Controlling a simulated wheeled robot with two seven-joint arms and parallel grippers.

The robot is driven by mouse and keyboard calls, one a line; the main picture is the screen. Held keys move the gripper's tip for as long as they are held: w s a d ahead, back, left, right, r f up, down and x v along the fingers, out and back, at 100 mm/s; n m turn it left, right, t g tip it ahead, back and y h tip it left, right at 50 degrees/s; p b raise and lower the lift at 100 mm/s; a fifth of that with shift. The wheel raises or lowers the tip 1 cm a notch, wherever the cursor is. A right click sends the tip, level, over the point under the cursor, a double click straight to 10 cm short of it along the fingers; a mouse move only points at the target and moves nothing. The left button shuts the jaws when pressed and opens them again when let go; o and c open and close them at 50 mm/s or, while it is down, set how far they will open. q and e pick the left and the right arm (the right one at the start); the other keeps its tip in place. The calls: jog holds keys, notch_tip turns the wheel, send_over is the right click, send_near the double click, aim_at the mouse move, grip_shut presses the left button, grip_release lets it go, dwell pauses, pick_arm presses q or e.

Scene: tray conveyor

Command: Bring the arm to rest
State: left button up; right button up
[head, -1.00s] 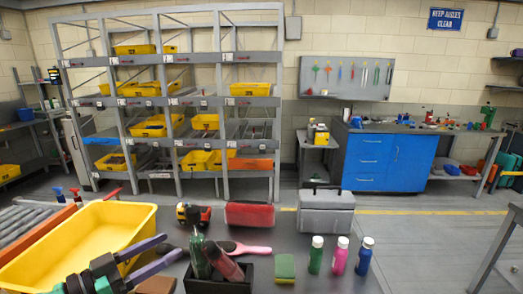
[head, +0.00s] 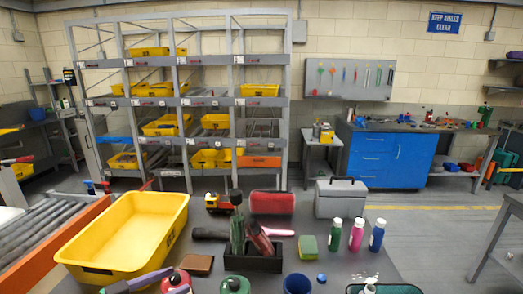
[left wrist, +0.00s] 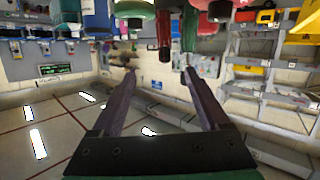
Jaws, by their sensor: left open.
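My left gripper (head: 145,281) shows only in part at the bottom edge of the head view, as purple fingers low in front of the yellow tray. In the left wrist view the left gripper (left wrist: 158,78) has its two purple fingers wide apart, with nothing held between them. My right gripper is in neither view.
A yellow tray (head: 180,205) sits on the grey table beside the roller conveyor (head: 52,235). A black box (head: 252,262) holding bottles, a sponge (head: 308,247), several bottles and a blue cup (head: 297,284) crowd the table.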

pick_arm(q)
jog(key=s+a+f+n+g+y, duration=0.1)
jog(key=s+f+n+g+y, duration=0.3)
jog(key=s+f, duration=0.5)
jog(key=s+a+f+n+g+y, duration=0.2)
jog(key=s+f+g+y, duration=0.3)
jog(key=f, duration=0.6)
notch_tip(320, 180, down, 25)
jog(key=s+y+b, duration=0.1)
jog(key=s+b, duration=0.2)
jog(key=b, duration=0.2)
jog(key=s+a+f+b, duration=0.1)
jog(key=s+f+b, duration=0.1)
jog(key=s+f, duration=0.6)
jog(key=s+a+f+m+g+b, duration=0.1)
jog(key=s+f+b, duration=0.2)
jog(key=s+f, duration=0.6)
notch_tip(320, 180, down, 4)
jog(key=shift+a+r, duration=0.1)
jog(key=shift+a, duration=0.3)
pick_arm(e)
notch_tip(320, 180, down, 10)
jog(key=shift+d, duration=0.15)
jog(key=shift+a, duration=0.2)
